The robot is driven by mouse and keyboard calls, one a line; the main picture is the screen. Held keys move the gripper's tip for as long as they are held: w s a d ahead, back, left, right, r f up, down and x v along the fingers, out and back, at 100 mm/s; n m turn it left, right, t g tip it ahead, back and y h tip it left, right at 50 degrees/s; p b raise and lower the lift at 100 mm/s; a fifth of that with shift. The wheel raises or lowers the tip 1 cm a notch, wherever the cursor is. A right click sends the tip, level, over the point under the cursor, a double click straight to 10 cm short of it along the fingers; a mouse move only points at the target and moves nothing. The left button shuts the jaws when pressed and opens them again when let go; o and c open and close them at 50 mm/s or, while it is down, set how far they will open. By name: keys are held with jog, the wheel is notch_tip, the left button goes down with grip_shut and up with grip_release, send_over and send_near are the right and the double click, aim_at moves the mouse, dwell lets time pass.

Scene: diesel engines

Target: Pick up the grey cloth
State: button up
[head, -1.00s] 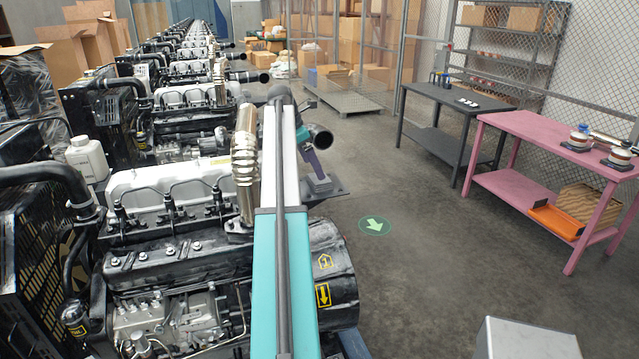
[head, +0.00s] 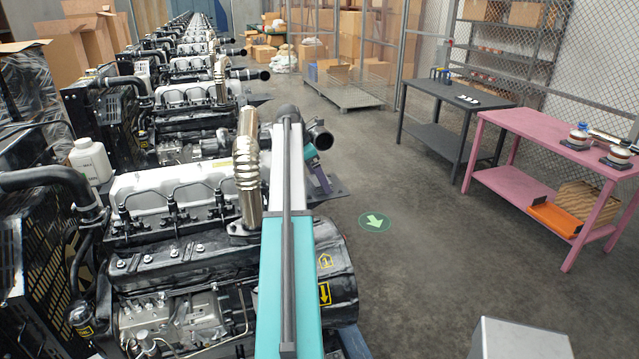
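I cannot make out a grey cloth anywhere in the head view. My arm reaches forward from the bottom middle, over the right side of the nearest engine (head: 190,255). Its far end, with teal and purple parts that seem to be my wrist and gripper (head: 319,180), shows just right of the arm, near a black pipe mouth and a dark flat part of the engine. My own arm link hides much of this area. The fingertips are too small and covered to show whether they are open or shut, or whether they touch anything.
A metal exhaust pipe (head: 246,170) stands close left of my arm. A white jug (head: 91,162) is at the left. A dark table (head: 455,97) and a pink table (head: 545,130) stand at the right.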

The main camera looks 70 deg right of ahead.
dwell(0.5)
jog(key=c, duration=1.2)
jog(key=shift+o, duration=0.2)
jog(key=shift+r, duration=0.2)
notch_tip(320, 180, up, 10)
jog(key=b, duration=0.4)
jog(key=shift+f, duration=0.15)
jog(key=o, duration=0.4)
jog(key=shift+c, duration=1.3)
jog(key=shift+s, duration=0.15)
